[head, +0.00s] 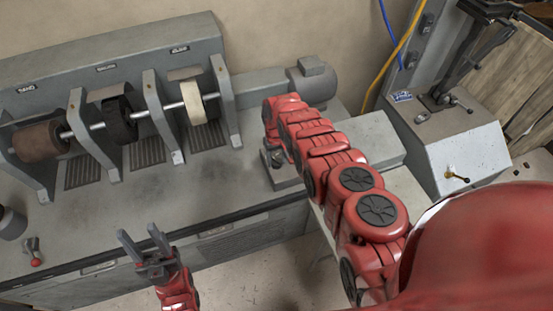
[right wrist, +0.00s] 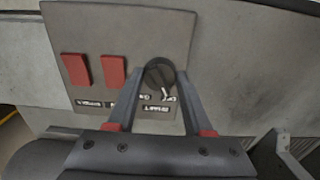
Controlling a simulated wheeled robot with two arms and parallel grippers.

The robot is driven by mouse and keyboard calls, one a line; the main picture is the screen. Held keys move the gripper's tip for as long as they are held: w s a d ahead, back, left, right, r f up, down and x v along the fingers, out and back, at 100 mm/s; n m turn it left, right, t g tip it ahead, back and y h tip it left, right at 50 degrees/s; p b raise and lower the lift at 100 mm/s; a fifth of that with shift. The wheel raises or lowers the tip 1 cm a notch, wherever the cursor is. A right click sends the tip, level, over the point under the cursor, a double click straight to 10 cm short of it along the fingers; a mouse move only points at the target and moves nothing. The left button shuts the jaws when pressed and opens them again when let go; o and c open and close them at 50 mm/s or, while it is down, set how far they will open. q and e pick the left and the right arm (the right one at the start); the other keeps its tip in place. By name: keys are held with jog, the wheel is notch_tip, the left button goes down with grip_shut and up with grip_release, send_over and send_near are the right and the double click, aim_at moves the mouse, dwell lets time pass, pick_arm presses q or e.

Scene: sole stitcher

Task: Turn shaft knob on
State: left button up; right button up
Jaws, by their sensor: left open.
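The shaft knob (right wrist: 158,73) is a dark round knob on a grey control panel (right wrist: 85,25) in the right wrist view. A label reading SHAFT sits just below it. My right gripper (right wrist: 160,78) has its two fingers apart, one on each side of the knob. I cannot tell whether they touch it. In the head view my right arm hides the right gripper and the knob. My left gripper (head: 144,243) is open and empty in front of the machine's front edge, away from the knob.
Two red switches (right wrist: 93,70) sit left of the knob. The grey machine (head: 110,205) carries several rollers on a shaft (head: 170,106) between upright plates. A lever with a red tip (head: 36,260) stands at left. A grey box (head: 460,160) with a brass key-like handle stands at right.

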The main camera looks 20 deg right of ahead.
grip_shut()
